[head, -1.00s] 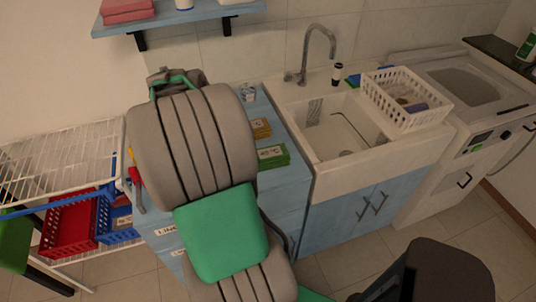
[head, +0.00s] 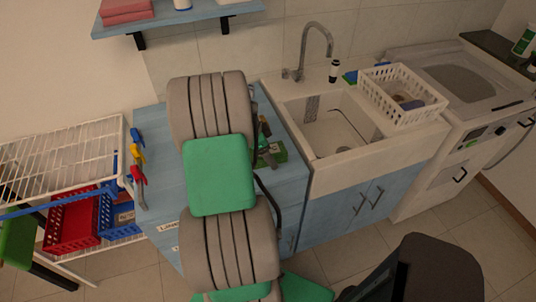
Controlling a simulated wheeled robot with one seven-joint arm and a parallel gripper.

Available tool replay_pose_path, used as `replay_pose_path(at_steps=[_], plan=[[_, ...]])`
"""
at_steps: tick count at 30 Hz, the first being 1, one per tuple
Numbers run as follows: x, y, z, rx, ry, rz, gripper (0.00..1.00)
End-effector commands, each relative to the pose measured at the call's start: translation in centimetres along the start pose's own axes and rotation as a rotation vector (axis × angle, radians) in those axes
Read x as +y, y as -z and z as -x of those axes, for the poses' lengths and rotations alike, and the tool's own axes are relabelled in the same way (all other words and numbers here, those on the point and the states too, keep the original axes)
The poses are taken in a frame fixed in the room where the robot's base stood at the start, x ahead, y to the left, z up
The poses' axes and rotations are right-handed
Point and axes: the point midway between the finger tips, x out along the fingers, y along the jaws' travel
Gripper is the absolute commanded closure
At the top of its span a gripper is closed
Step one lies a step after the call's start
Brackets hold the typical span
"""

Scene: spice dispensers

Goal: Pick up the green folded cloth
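A small flat green item with a pale label (head: 276,153), which looks like the green folded cloth, lies on the blue countertop (head: 160,170) near the sink side. My gripper (head: 266,154) is over its left part, with my arm in front of much of the counter. The fingers are small and dark here. I cannot tell whether they touch the cloth or whether they are open or shut. Part of the cloth is hidden behind the gripper.
The white sink (head: 345,125) with a tall faucet (head: 318,45) is right of the counter. A white basket (head: 403,95) stands on its right edge. A blue shelf (head: 175,20) is above.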

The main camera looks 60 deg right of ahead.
Motion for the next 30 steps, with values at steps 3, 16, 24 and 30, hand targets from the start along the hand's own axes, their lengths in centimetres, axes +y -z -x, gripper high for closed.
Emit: replay_pose_path(at_steps=[3, 16, 24, 30], plan=[[-0.01, -0.01, 0.02, 0.000, 0.000, 0.000, 0.32], [-0.02, 0.00, 0.05, 0.000, 0.001, 0.001, 0.67], [-0.04, 0.01, 0.09, 0.000, 0.001, 0.000, 0.86], [-0.05, 0.04, 0.14, 0.000, 0.002, 0.000, 0.86]])
